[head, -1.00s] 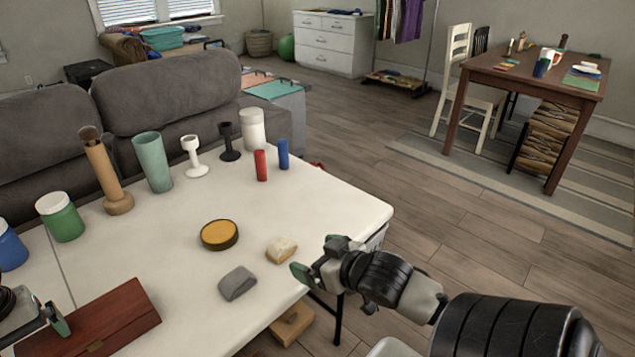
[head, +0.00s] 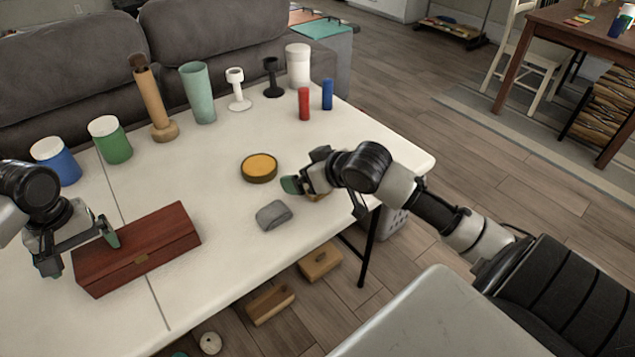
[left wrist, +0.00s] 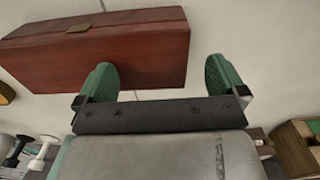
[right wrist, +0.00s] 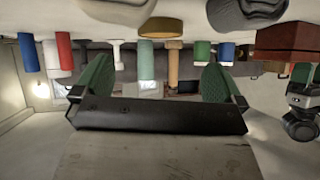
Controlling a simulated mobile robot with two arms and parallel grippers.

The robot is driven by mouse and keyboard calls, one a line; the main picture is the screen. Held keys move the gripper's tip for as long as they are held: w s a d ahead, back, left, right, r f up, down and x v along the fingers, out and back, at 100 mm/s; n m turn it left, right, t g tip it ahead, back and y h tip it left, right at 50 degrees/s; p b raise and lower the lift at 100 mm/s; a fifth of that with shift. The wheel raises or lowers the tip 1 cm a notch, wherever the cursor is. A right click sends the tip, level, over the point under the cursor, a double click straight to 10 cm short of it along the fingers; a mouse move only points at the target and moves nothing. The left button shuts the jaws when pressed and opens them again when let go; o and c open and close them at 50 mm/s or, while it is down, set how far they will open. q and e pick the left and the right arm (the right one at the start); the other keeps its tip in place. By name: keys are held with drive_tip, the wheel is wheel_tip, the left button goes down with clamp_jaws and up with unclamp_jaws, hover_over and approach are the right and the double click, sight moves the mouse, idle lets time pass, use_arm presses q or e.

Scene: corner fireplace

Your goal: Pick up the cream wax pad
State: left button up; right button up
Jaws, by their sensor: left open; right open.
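The cream wax pad (head: 316,197) lies on the white table near its front right edge. In the head view my right gripper (head: 323,190) covers most of it. In the right wrist view the pad (right wrist: 118,9) shows at the top edge, beyond the open fingers and a little left of their middle. My right gripper is open with nothing between its fingers. My left gripper (head: 80,246) is open and empty over the red-brown wooden box (head: 140,250); the box also fills the top of the left wrist view (left wrist: 100,50).
A grey pad (head: 273,214) and a round yellow tin (head: 259,167) lie close to the cream pad. Cups, candle holders and red and blue cylinders (head: 304,103) stand along the table's back. Wooden blocks (head: 320,262) lie on the floor below.

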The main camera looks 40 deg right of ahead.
drive_tip(key=shift+w+a+r+g, duration=0.1)
drive_tip(key=shift+w+g, duration=0.35)
drive_tip(key=shift+w, duration=0.15)
drive_tip(key=shift+w+a+r+g, duration=0.1)
drive_tip(key=shift+w+g, duration=0.35)
drive_tip(key=shift+w, duration=0.15)
drive_tip(key=shift+w+g, duration=0.3)
drive_tip(key=shift+g, duration=0.4)
drive_tip(key=shift+w+d+r+g+h, duration=0.1)
drive_tip(key=shift+d+r+g+h, duration=0.1)
drive_tip(key=shift+g, duration=0.4)
drive_tip(key=shift+w+d+r+g+h, duration=0.1)
drive_tip(key=shift+g+h, duration=0.1)
drive_tip(key=shift+g, duration=0.4)
drive_tip(key=s+d+r+m+g+h, duration=0.2)
drive_tip(key=d+r+g, duration=0.1)
drive_tip(key=r+g, duration=0.2)
drive_tip(key=f, duration=0.7)
drive_tip(key=shift+d, duration=0.2)
drive_tip(key=f, duration=0.5)
drive_tip(key=shift+s, duration=0.25)
drive_tip(key=shift+c, duration=0.2)
